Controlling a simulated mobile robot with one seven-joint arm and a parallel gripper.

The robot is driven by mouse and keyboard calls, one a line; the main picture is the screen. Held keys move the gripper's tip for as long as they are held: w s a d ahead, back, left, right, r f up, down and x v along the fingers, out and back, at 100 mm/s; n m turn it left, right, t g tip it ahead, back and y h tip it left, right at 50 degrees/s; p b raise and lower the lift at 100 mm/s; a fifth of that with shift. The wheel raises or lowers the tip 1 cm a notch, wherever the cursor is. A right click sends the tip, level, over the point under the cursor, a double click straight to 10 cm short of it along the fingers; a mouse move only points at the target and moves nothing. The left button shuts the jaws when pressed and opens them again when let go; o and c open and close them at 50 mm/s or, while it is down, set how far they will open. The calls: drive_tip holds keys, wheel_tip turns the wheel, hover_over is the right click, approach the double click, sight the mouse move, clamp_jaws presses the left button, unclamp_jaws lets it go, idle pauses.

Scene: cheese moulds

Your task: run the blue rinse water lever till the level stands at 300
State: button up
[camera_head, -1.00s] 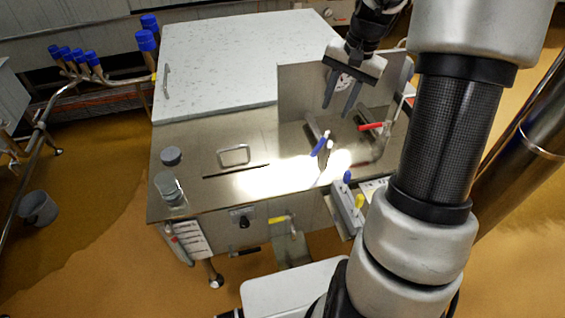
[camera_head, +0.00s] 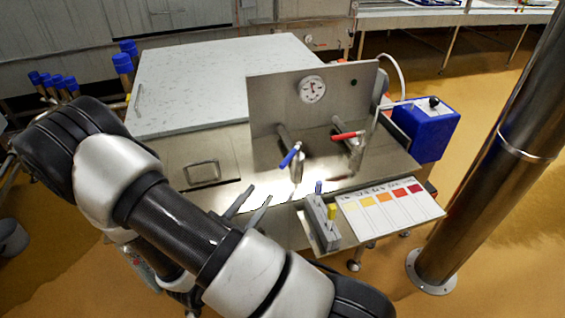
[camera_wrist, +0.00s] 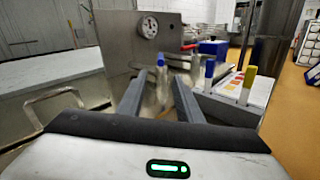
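The blue lever (camera_head: 290,155) sits on a tap on the steel panel (camera_head: 265,95), left of the red lever (camera_head: 348,136). A round dial gauge (camera_head: 312,89) is on the panel above them. My gripper (camera_head: 257,203) is open and empty, low in front of the panel and left of the small grey block. In the wrist view my gripper (camera_wrist: 158,85) has its fingers apart, and the blue lever (camera_wrist: 175,62) shows beyond them, between and above the tips. The gauge also shows in the wrist view (camera_wrist: 149,27). I cannot read any level mark.
A grey block (camera_head: 322,225) with blue and yellow handles stands at the front edge beside a colour chart (camera_head: 390,209). A blue box (camera_head: 427,128) with a hose is at the right. A white lid (camera_head: 200,82) lies behind left, with a loop handle (camera_head: 203,172) before it.

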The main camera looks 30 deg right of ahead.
approach(296, 148)
drive_tip(key=x, duration=0.5)
drive_tip(key=shift+w+f, duration=0.25)
drive_tip(key=shift+f, duration=0.1)
clamp_jaws()
